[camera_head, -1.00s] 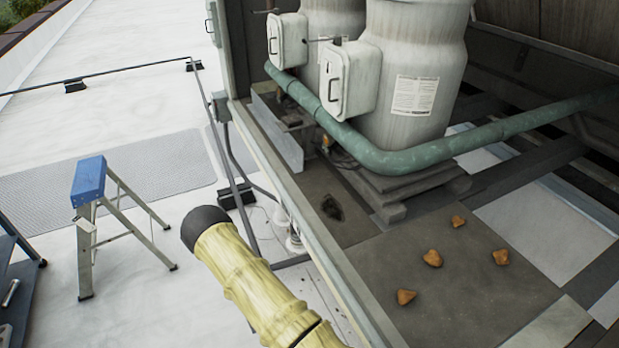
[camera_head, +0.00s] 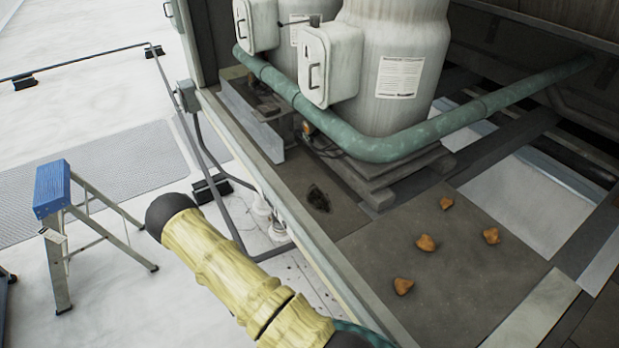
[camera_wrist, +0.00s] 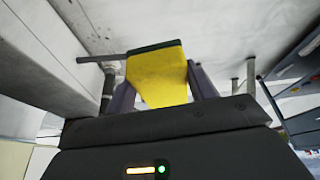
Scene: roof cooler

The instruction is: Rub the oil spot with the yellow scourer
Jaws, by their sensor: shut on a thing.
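The yellow scourer (camera_wrist: 160,82) with a dark green edge layer is held between the two fingers of my gripper (camera_wrist: 160,90) in the wrist view. My gripper is shut on it. The head view shows my arm's pale yellow links but not the gripper or the scourer. A dark, irregular patch (camera_head: 318,198), which looks like the oil spot, lies on the brown floor panel inside the cooler housing, in front of the tanks. The scourer is apart from any surface that I can make out.
Several orange-brown lumps (camera_head: 426,243) lie on the panel right of the patch. A green pipe (camera_head: 390,148) crosses before the white tanks (camera_head: 388,70). The housing's raised edge (camera_head: 290,232) lies between my arm and the panel. A blue-topped step ladder (camera_head: 52,187) stands left.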

